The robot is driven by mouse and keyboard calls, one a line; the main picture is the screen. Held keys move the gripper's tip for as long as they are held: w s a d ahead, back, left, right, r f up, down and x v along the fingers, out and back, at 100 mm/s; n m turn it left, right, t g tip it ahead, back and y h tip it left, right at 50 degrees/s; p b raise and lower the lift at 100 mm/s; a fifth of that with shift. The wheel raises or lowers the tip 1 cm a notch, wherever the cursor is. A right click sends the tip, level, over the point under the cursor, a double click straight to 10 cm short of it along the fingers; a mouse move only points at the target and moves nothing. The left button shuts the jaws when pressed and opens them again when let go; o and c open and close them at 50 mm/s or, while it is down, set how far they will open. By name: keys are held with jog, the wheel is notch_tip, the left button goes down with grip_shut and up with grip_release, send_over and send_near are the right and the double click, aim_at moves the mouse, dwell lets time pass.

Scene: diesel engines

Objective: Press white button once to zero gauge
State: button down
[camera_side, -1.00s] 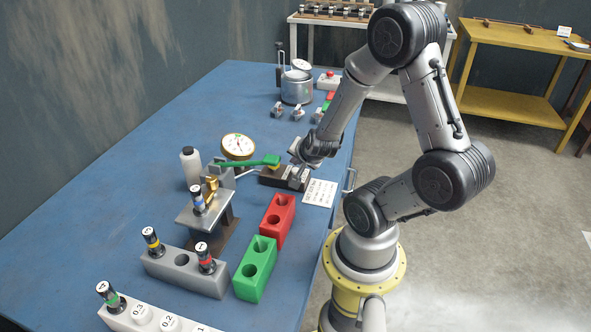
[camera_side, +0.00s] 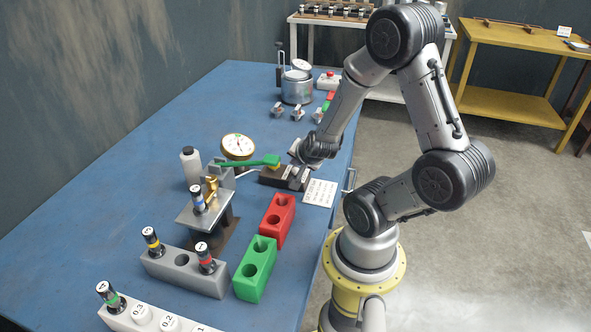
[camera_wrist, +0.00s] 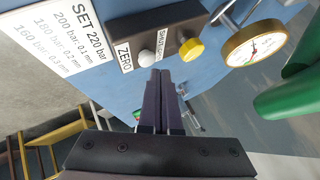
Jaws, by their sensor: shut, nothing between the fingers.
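The white button (camera_wrist: 147,58) sits on a dark control box beside a ZERO label (camera_wrist: 124,57) in the wrist view. My gripper (camera_wrist: 160,72) is shut and empty, with its fingertips very close to the white button, just to its right and below in that view. I cannot tell whether they touch it. The gauge (camera_wrist: 254,44) has a white dial and a brass rim, and it also shows in the side view (camera_side: 238,146). In the side view my gripper (camera_side: 298,158) is over the dark box (camera_side: 279,178), and the white button cannot be made out.
A green lever (camera_side: 250,163) reaches close to the box. A printed card (camera_side: 320,192) lies beside it. Red (camera_side: 276,222) and green (camera_side: 254,270) blocks stand nearer the camera.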

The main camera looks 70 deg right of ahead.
jog(key=shift+f, duration=0.8)
dwell(0.9)
jog(key=shift+r, duration=0.95)
jog(key=shift+r, duration=2.5)
